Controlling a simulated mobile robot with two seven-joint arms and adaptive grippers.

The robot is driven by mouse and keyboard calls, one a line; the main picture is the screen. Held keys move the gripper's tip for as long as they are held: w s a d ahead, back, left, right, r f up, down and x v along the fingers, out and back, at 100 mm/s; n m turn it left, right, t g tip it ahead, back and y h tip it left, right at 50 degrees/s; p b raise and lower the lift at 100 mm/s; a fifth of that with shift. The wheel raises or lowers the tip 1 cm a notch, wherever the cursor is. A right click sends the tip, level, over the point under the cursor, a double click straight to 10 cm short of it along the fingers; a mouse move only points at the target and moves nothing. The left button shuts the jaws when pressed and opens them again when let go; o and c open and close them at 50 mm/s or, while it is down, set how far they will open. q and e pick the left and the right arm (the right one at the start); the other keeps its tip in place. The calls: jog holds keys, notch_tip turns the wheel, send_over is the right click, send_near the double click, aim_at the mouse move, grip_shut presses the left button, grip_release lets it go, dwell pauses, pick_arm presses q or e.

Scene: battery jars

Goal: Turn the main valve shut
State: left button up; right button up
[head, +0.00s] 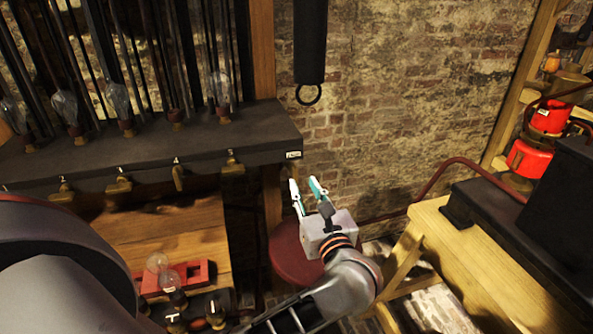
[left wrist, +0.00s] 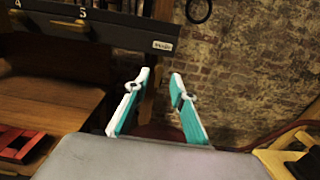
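My left gripper (head: 304,185) is open and empty, with teal-and-white fingers pointing up, in front of the brick wall and just below the shelf's right end. In the left wrist view its two fingers (left wrist: 161,76) stand apart with nothing between them. A small pale label (head: 293,155) is fixed at the right end of the dark shelf front; it also shows in the left wrist view (left wrist: 162,46), its lettering too small to read surely. Several brass taps hang along the shelf's front edge, the rightmost tap (head: 232,162) left of the label. I cannot tell which part is the main valve.
The dark shelf (head: 150,150) carries glass bulbs. A black hanging cylinder ends in a ring (head: 308,94). A red round stool (head: 290,262) stands below my gripper. A wooden bench (head: 430,225) and red lanterns (head: 533,158) are at right.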

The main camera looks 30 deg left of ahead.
aim_at(296, 170)
pick_arm(q)
jog(key=p+x, duration=0.1)
jog(key=x, duration=0.6)
jog(key=shift+w+f, duration=0.1)
jog(key=shift+f, duration=0.05)
jog(key=shift+w+a+f+p, duration=0.1)
jog(key=shift+w+a+p, duration=0.1)
jog(key=shift+a+p, duration=0.1)
pick_arm(e)
jog(key=shift+s+d+f, duration=0.15)
jog(key=shift+s+d, duration=0.1)
jog(key=shift+d, duration=0.6)
pick_arm(q)
grip_shut()
